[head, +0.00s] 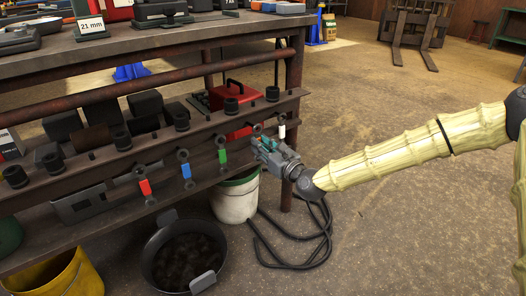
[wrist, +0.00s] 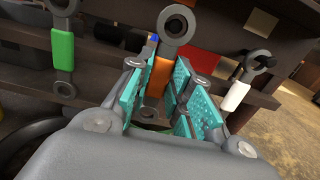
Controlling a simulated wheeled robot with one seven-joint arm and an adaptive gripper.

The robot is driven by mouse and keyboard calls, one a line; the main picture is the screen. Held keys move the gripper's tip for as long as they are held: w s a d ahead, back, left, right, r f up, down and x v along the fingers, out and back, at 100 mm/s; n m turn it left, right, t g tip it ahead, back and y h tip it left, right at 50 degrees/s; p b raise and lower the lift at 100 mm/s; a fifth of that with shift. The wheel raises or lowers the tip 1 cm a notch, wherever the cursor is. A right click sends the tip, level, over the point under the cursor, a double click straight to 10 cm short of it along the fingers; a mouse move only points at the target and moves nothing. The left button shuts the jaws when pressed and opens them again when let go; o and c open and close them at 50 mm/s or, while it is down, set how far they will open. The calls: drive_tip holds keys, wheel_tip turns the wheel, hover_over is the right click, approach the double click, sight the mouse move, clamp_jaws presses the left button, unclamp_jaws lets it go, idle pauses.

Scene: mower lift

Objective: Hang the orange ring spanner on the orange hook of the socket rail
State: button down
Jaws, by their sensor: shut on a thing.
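My gripper (head: 268,147) is shut on the orange ring spanner, at the socket rail (head: 205,129). In the wrist view, the teal pads of my gripper (wrist: 165,88) close around the spanner's orange handle (wrist: 160,76). Its grey ring (wrist: 176,24) points up and stands clear above the pads, and its lower end shows between them. In the head view the spanner is mostly hidden by my gripper. I cannot make out the orange hook clearly in either view. I cannot tell whether the ring touches the rail.
A green spanner (head: 222,157) hangs left of my gripper and a white one (head: 282,131) right of it. Blue (head: 186,170) and red (head: 145,187) spanners hang further left. A white bucket (head: 236,200) stands below. Open floor lies to the right.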

drive_tip(key=shift+f+p+x, duration=0.2)
drive_tip(key=shift+p+x, duration=0.35)
drive_tip(key=shift+x, duration=0.6)
drive_tip(key=shift+f+p, duration=0.15)
drive_tip(key=shift+p, duration=0.15)
drive_tip(key=c, duration=1.2)
unclamp_jaws()
